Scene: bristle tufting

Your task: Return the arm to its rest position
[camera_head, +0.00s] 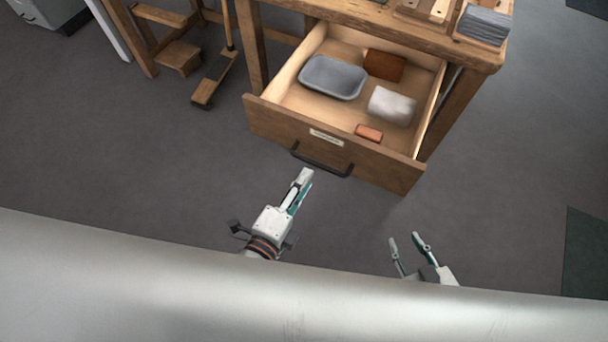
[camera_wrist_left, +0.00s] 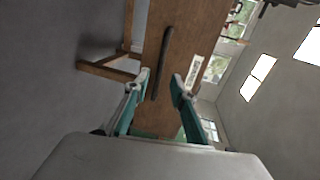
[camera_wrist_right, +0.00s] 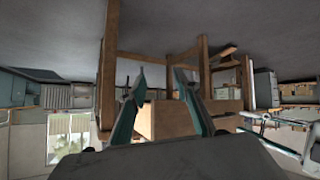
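My left gripper (camera_head: 305,178) is in front of the open drawer's handle (camera_head: 322,165), close to its left part, in the head view. In the left wrist view its two fingers (camera_wrist_left: 160,88) are apart with nothing between them, and the dark handle (camera_wrist_left: 162,62) shows just beyond them. A gap between fingers and handle appears to remain. My right gripper (camera_head: 407,242) is low at the right, well in front of the drawer, with its fingers apart and empty. In the right wrist view its fingers (camera_wrist_right: 157,78) are also spread, with the wooden bench beyond.
The drawer (camera_head: 270,125) is pulled out from the wooden workbench (camera_head: 380,25). It holds a grey tray (camera_head: 333,78), a brown block (camera_head: 384,65), a white bundle (camera_head: 391,106) and a small orange block (camera_head: 369,133). A wooden stool and broom stand left.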

